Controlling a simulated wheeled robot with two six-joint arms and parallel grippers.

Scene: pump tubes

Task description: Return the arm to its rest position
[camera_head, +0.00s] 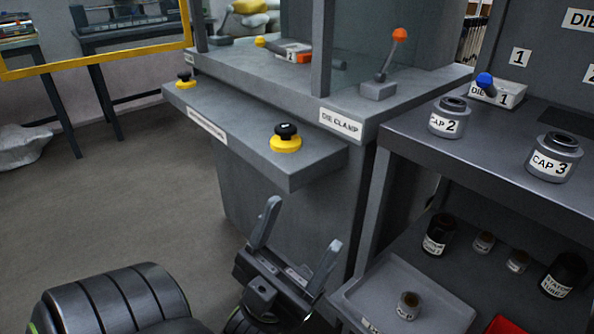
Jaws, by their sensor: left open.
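My left gripper (296,243) is in the lower middle of the head view, its two grey fingers pointing up and spread apart. Nothing is between the fingers. It is in front of the grey press cabinet, below the ledge with the buttons and to the left of the shelf unit. The black rounded part at the lower left is mine. My right gripper is not in view.
The press ledge (245,140) carries black-and-yellow buttons (286,138). An orange-tipped lever (389,62) stands behind the DIE CLAMP label. On the right, a shelf unit holds CAP 2 (449,118), CAP 3 (555,158) and a lower tray (436,307). Open floor (120,200) lies left.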

